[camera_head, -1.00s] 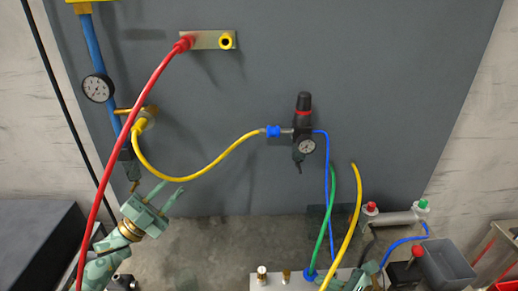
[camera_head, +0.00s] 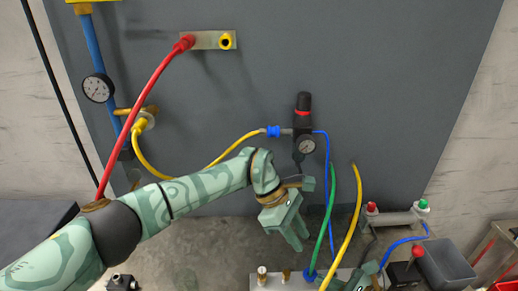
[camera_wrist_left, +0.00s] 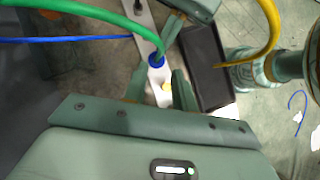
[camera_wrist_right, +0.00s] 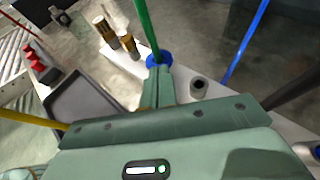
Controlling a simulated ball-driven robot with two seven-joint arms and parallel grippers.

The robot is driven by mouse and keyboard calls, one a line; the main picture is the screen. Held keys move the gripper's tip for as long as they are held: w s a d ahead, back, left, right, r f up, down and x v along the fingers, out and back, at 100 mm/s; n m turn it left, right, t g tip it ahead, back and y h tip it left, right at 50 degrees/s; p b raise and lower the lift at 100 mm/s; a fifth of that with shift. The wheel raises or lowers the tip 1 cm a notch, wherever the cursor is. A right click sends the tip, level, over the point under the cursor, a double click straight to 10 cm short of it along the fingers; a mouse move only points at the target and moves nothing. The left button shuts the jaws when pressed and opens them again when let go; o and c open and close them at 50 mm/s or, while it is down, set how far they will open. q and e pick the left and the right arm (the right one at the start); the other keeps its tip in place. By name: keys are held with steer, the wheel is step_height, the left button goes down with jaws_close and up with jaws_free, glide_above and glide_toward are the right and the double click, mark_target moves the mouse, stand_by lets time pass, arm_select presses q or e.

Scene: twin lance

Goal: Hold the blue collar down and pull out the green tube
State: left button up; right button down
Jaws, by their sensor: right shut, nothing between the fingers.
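The blue collar (camera_head: 310,275) sits on a pale block at the bottom of the head view. The green tube (camera_head: 330,215) rises from it and bends at the top. In the right wrist view my right gripper (camera_wrist_right: 158,72) is shut and empty, its fingertips at the near edge of the blue collar (camera_wrist_right: 158,59), seemingly touching it. The green tube (camera_wrist_right: 146,25) stands behind the collar. My left gripper (camera_head: 301,242) is open and empty, to the left of the green tube and above the collar. In the left wrist view its spread fingers (camera_wrist_left: 159,76) point toward the collar (camera_wrist_left: 157,60).
A yellow tube (camera_head: 351,222) stands right of the green one. Brass fittings (camera_head: 262,275) sit left of the collar. A regulator (camera_head: 303,130) with blue line hangs on the grey panel behind. A dark tray (camera_wrist_left: 205,65) lies beside the block. A grey bin (camera_head: 447,267) stands at right.

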mark_target(314, 259)
arm_select(q)
steer(key=x, duration=0.8)
steer(key=shift+s+d+f, duration=0.1)
steer(key=shift+d+f, duration=0.1)
steer(key=shift+f, duration=0.05)
steer(key=shift+c, duration=0.4)
jaws_close()
